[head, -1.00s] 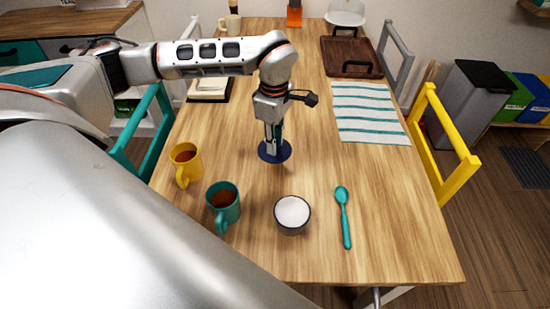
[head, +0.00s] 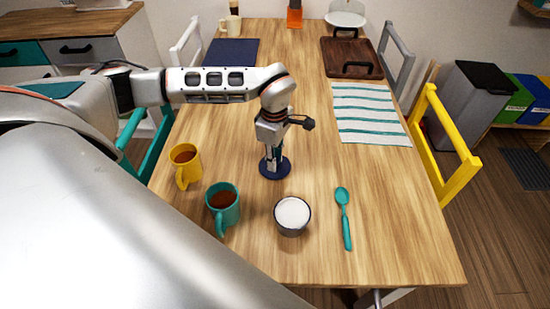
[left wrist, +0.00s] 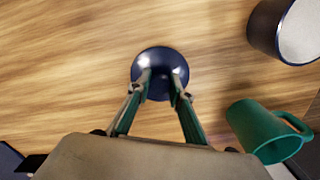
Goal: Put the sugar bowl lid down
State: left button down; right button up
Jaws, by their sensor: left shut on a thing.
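My left gripper (head: 273,160) points down and is shut on the dark blue round sugar bowl lid (head: 287,170). In the left wrist view the lid (left wrist: 160,63) lies between and beyond the fingertips (left wrist: 160,85). The lid is level and at or just above the wooden table; I cannot tell whether it touches. The sugar bowl (head: 292,214), dark outside with white sugar, stands uncovered nearer the camera and slightly right of the lid. It also shows in the left wrist view (left wrist: 265,28), at upper right, apart from the lid. My right gripper is not in view.
A teal mug (head: 223,206) and a yellow mug (head: 186,166) stand left of the bowl. A teal spoon (head: 344,220) lies to its right. A striped cloth (head: 370,112) and a dark wooden tray (head: 341,60) lie farther back. The table right of the lid is clear.

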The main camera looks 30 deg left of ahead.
pick_arm(q)
jog(key=c, duration=1.8)
grip_release()
jog(key=shift+r+p, duration=0.45)
jog(key=shift+r, duration=5.7)
